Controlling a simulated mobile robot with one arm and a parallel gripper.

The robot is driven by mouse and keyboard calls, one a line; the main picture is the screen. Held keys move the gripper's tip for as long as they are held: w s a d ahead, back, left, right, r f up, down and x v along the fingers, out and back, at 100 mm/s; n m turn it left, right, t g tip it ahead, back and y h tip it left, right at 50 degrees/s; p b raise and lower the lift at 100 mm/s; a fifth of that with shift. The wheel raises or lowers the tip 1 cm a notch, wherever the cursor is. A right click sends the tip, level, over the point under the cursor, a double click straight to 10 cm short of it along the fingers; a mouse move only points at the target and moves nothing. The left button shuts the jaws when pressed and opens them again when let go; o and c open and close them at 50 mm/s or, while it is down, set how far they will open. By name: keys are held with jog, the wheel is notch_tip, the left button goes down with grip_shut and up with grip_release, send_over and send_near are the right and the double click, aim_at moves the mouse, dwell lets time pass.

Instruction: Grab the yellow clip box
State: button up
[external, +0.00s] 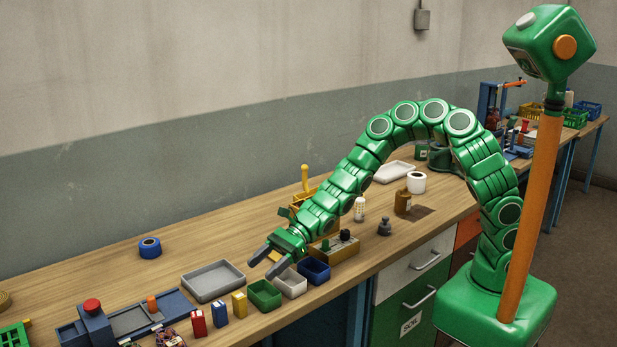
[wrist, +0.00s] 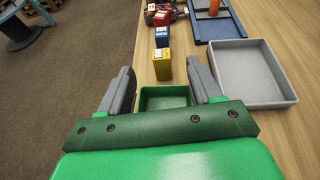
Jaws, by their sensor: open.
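The yellow clip box (external: 239,304) stands upright on the bench near its front edge, between a blue box (external: 220,314) and a green bin (external: 264,294). In the wrist view the yellow clip box (wrist: 162,64) is ahead of my gripper, just beyond the green bin (wrist: 163,97). My gripper (external: 263,264) is open and empty, above the bins. In the wrist view its two fingers (wrist: 163,84) are spread on either side of the green bin, apart from the yellow clip box.
A red box (external: 198,323) stands past the blue one. A grey tray (external: 213,281) lies behind the small boxes. White (external: 291,283) and dark blue (external: 314,270) bins stand right of the green bin. A blue fixture with a red knob (external: 92,306) is at the left.

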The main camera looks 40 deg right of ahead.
aim_at(243, 294)
jog(key=shift+a+f+m, duration=0.2)
jog(key=shift+f, duration=0.4)
jog(key=shift+a+f+m, duration=0.2)
jog(key=shift+f, duration=0.35)
jog(key=shift+x, duration=3.7)
jog(key=shift+f, duration=0.15)
jog(key=shift+d, duration=0.1)
jog(key=c, duration=1.1)
